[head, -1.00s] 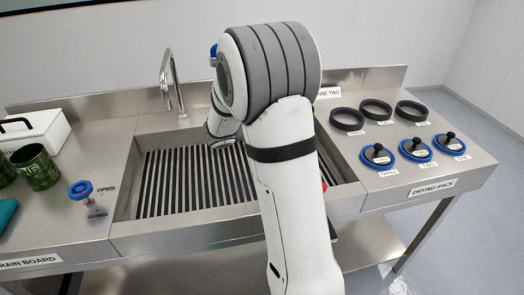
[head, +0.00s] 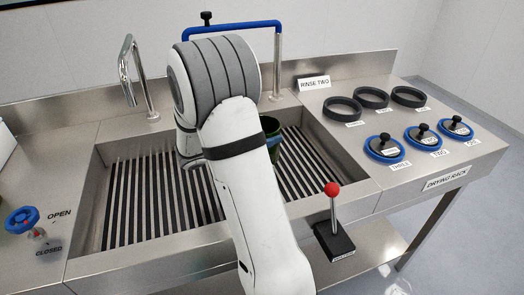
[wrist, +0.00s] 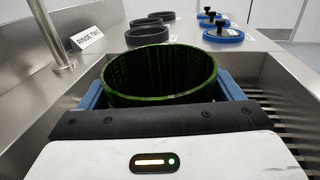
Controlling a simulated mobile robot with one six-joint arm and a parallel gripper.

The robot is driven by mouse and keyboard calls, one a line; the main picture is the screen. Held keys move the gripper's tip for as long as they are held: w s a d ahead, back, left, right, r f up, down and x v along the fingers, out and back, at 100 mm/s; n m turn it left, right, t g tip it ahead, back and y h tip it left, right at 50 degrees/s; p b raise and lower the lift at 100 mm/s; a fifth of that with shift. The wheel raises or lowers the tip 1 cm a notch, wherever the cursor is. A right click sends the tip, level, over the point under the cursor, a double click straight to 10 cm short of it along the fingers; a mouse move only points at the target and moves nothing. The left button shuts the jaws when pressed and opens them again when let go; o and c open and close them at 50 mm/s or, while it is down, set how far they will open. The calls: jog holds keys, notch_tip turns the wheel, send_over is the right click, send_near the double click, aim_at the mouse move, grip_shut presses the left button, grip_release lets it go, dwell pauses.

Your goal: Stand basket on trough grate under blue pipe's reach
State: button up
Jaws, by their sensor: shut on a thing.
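The green mottled basket (head: 272,128) shows partly behind my arm in the head view, over the right half of the trough. In the wrist view the basket (wrist: 160,75) is upright, with its round open rim between the blue fingers of my gripper (wrist: 160,92). The slatted trough grate (head: 150,195) lies below. Whether the basket's base touches the grate is hidden.
A steel tap (head: 130,70) stands at the back left. A red-knobbed lever (head: 332,190) stands at the trough's front right. Black rings (head: 371,97) and blue-rimmed lids (head: 384,148) occupy the drying rack. A blue valve handle (head: 23,219) is at left. The left grate looks clear.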

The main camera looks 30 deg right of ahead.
jog(key=shift+s+f, duration=0.1)
jog(key=shift+f, duration=2.25)
jog(key=shift+f+b, duration=0.15)
jog(key=shift+b, duration=0.2)
jog(key=o, duration=1)
jog(key=shift+a, duration=0.1)
jog(key=a, duration=0.8)
jog(key=w+a, duration=0.1)
jog(key=a, duration=0.2)
jog(key=shift+w+a, duration=0.1)
jog(key=shift+a, duration=0.3)
